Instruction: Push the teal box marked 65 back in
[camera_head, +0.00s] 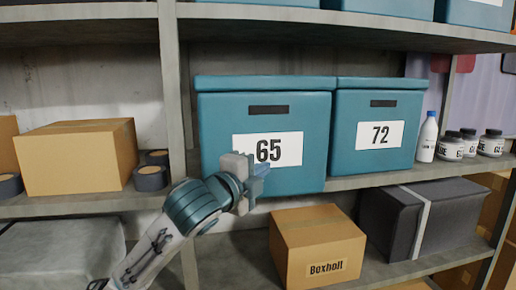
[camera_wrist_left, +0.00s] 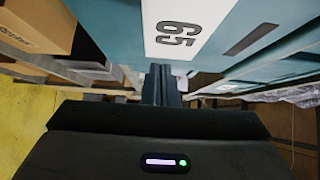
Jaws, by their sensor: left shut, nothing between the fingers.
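The teal box marked 65 (camera_head: 300,105) stands on the middle shelf. It juts a little farther forward than the teal box marked 72 (camera_head: 378,103) to its right. My left gripper (camera_head: 258,172) is shut and empty, in front of the lower left part of the 65 box's front, covering a bit of its label edge. In the left wrist view the shut fingers (camera_wrist_left: 160,85) point toward the teal face (camera_wrist_left: 112,25) with the sideways 65 label. I cannot tell whether they touch it. My right gripper is not in view.
A white bottle (camera_head: 427,138) and several jars (camera_head: 468,143) stand right of the 72 box. A cardboard box (camera_head: 76,158) and tape rolls (camera_head: 151,177) sit left of a metal post (camera_head: 172,80). A Boxholl carton (camera_head: 316,243) and a dark strapped case (camera_head: 425,217) are on the shelf below.

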